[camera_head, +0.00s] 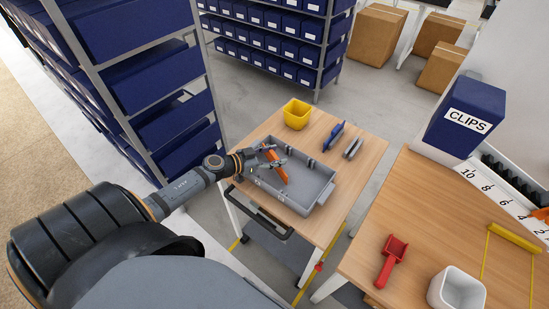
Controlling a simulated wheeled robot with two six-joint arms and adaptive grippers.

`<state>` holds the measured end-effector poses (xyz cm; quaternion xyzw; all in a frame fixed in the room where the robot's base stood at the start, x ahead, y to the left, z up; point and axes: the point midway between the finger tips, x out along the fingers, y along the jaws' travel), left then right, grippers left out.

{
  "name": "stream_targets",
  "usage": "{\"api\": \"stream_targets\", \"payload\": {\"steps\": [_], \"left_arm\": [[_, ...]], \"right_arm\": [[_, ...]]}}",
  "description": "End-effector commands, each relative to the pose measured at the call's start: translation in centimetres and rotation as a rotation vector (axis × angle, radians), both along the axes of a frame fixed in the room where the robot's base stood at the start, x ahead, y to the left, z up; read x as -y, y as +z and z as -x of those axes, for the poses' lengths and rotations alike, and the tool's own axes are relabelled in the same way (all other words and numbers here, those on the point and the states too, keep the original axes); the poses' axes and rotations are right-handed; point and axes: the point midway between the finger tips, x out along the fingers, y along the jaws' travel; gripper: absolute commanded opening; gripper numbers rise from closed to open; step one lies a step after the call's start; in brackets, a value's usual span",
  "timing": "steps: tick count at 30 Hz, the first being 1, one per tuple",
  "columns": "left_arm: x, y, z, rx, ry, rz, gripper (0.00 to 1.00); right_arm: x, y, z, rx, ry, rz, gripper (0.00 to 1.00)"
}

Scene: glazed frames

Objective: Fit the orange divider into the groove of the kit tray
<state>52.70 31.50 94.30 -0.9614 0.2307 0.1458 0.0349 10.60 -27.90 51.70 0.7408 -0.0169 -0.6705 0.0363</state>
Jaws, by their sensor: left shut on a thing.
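The grey kit tray (318,186) sits on a small wooden-topped cart (357,169). My left gripper (271,159) reaches in from the left over the tray's left part and is shut on the orange divider (279,172). The divider is tilted in this view, and its lower end shows inside the tray. I cannot tell whether it touches the tray floor or a groove. Small dark notched pieces show along the tray's walls. My right gripper is not in view.
A yellow bin (297,114), a blue divider-like piece (334,136) and a grey piece (353,147) stand behind the tray. A bench (420,215) at right holds a red scoop (392,262), a white cup (457,289) and a blue CLIPS box (465,118). Shelving (160,90) stands close at left.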

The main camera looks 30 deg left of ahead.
Motion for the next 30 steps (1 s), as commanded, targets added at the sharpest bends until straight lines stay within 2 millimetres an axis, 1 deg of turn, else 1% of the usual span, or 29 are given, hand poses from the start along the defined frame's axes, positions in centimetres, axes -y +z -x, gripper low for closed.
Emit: {"api": "stream_targets", "payload": {"steps": [4, 5, 7, 10, 11, 12, 14, 15, 17, 18, 20, 21, 23, 24, 25, 30], "left_arm": [[0.1, 2.8, 0.0, 0.001, -0.005, -0.005, 0.24], [0.1, 3.2, 0.7, -0.001, -0.005, -0.007, 0.24], [0.6, 4.6, 2.1, -0.006, -0.009, -0.006, 0.24], [0.8, 6.5, 3.3, -0.005, -0.006, -0.004, 0.24], [0.9, 7.2, 3.8, -0.008, -0.005, -0.002, 0.24], [1.0, 8.3, 4.2, -0.005, -0.002, 0.002, 0.24], [1.2, 9.3, 5.0, -0.005, -0.002, 0.002, 0.24], [1.3, 9.9, 5.7, -0.008, 0.000, 0.004, 0.24], [1.6, 10.6, 7.0, -0.008, 0.003, 0.007, 0.24], [1.8, 11.0, 7.9, -0.008, 0.003, 0.008, 0.24], [2.1, 11.6, 9.3, -0.009, 0.003, 0.007, 0.24], [2.3, 11.9, 10.3, -0.009, 0.003, 0.007, 0.24], [2.7, 12.5, 11.8, -0.009, 0.002, 0.007, 0.24], [2.7, 11.7, 12.1, -0.005, -0.001, 0.004, 0.24], [2.8, 11.6, 12.3, -0.003, -0.003, 0.003, 0.24], [3.0, 11.9, 13.2, 0.000, -0.003, 0.002, 0.24]], "right_arm": [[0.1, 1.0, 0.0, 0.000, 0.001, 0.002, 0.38], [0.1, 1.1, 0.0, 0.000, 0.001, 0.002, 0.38], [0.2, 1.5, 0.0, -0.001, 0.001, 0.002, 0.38], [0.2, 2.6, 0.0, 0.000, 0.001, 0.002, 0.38], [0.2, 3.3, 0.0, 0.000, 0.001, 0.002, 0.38], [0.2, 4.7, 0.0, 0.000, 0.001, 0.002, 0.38], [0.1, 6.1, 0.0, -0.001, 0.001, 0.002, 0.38], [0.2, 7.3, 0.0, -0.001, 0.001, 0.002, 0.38], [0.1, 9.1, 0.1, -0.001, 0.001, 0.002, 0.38], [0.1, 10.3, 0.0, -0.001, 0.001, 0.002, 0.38], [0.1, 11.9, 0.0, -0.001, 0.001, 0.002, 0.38], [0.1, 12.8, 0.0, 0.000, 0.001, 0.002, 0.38], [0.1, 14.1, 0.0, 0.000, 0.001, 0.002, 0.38], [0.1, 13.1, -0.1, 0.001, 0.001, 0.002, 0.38], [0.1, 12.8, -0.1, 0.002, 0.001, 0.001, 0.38], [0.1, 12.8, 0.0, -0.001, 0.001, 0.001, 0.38]]}}
